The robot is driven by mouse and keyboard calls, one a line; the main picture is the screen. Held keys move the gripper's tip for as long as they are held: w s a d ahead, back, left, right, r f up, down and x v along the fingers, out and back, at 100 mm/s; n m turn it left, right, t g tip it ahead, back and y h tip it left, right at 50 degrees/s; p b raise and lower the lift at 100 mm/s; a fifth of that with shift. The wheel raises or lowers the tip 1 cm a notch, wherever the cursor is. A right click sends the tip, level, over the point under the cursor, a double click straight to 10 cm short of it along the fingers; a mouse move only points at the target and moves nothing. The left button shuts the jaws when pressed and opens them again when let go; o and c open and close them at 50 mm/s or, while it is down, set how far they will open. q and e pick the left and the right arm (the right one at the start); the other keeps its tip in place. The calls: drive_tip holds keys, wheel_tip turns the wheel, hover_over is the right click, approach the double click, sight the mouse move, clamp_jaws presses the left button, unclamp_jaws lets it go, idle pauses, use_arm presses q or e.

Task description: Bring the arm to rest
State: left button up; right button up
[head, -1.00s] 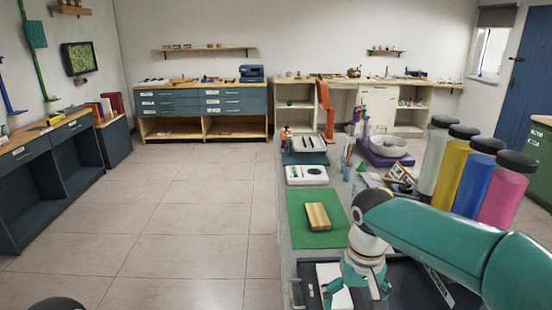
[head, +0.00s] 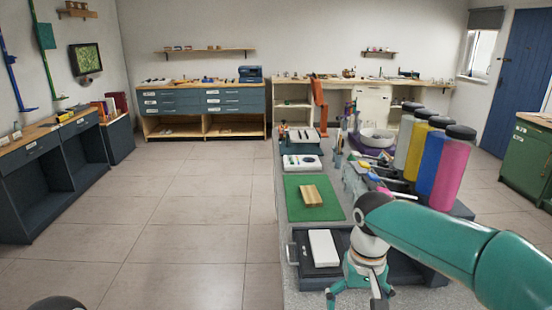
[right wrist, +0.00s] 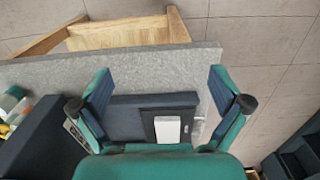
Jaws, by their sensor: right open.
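My right arm comes in from the right in the head view. Its teal gripper (head: 355,297) points down near the front of the grey workbench (head: 262,298), low in the picture. The jaws are apart and nothing shows between them. In the right wrist view the open fingers (right wrist: 160,88) frame a dark tray (right wrist: 125,118) with a white block (right wrist: 168,130) on a black pad. The same white block (head: 324,248) shows in the head view, just beyond the gripper. I cannot tell the gap between fingers and bench. My left gripper is not in view.
A green mat (head: 295,208) with a wooden block (head: 311,196) lies farther along the bench. Several tall coloured bottles (head: 452,168) stand right of it, close beyond my right arm. The tiled floor (head: 180,220) to the left is clear.

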drive_tip(key=s+d+f+g+y, duration=0.15)
drive_tip(key=s+f, duration=0.35)
drive_tip(key=f, duration=0.5)
drive_tip(key=s+d+f+g+h, duration=0.1)
drive_tip(key=s+f+g, duration=0.25)
drive_tip(key=f, duration=0.65)
drive_tip(key=s+a+f+m+t+y, duration=0.1)
drive_tip(key=s+a+f+t+y, duration=0.1)
drive_tip(key=s+a+f, duration=0.35)
drive_tip(key=s+a+f+m+t+y, duration=0.1)
drive_tip(key=s+a+f+y, duration=0.1)
drive_tip(key=s+f, duration=0.65)
drive_tip(key=shift+w+d+t+h, duration=0.15)
drive_tip(key=shift+w+d+t, duration=0.1)
drive_tip(key=shift+w+t, duration=0.6)
drive_tip(key=shift+w+d+t+h, duration=0.1)
drive_tip(key=shift+w+d+t, duration=0.1)
drive_tip(key=shift+w+t, duration=0.6)
drive_tip(key=shift+w+g, duration=0.25)
